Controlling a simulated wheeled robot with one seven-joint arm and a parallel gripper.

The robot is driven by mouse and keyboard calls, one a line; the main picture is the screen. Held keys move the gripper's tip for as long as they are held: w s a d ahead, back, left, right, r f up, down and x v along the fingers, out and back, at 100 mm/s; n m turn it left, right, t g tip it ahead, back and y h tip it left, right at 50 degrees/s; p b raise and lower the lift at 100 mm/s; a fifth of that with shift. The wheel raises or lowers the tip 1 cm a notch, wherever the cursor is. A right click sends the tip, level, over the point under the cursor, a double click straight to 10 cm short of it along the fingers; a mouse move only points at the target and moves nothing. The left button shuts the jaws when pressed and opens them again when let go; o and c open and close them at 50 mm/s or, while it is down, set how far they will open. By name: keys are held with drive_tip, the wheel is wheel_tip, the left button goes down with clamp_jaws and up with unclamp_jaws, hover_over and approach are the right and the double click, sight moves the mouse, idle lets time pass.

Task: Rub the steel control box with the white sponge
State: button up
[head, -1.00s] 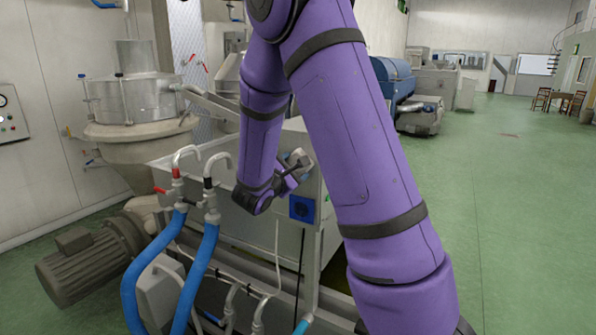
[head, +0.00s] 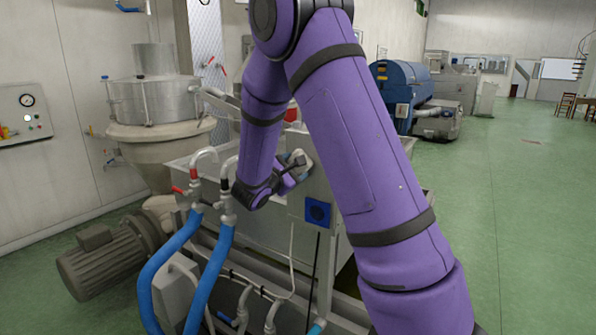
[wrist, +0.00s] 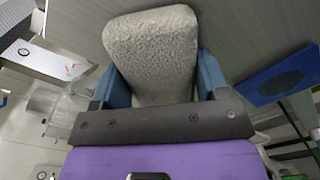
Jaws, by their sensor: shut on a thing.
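The white sponge (wrist: 150,50) is clamped between the two blue fingers of my gripper (wrist: 155,85) in the wrist view. Its broad textured face shows, and its far end lies over a grey steel surface. In the head view my gripper (head: 291,177) is partly hidden by my arm, beside the steel control box (head: 309,183), and a bit of the pale sponge (head: 300,160) shows. The box carries a blue square fitting with a dark round middle (head: 318,212), which also shows at the right in the wrist view (wrist: 275,78). I cannot tell whether the sponge touches the box.
Two blue hoses (head: 208,270) with taps run down in front of the steel machine. A motor (head: 105,262) sits at the left on the floor, below a steel hopper (head: 155,105). My upper arm covers the middle. The green floor (head: 500,200) at the right is open.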

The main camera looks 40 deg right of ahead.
drive_tip(key=shift+w+a, duration=0.3)
drive_tip(key=shift+w, duration=0.65)
drive_tip(key=shift+a, duration=0.1)
drive_tip(key=shift+v, duration=2.9)
drive_tip(key=v, duration=0.3)
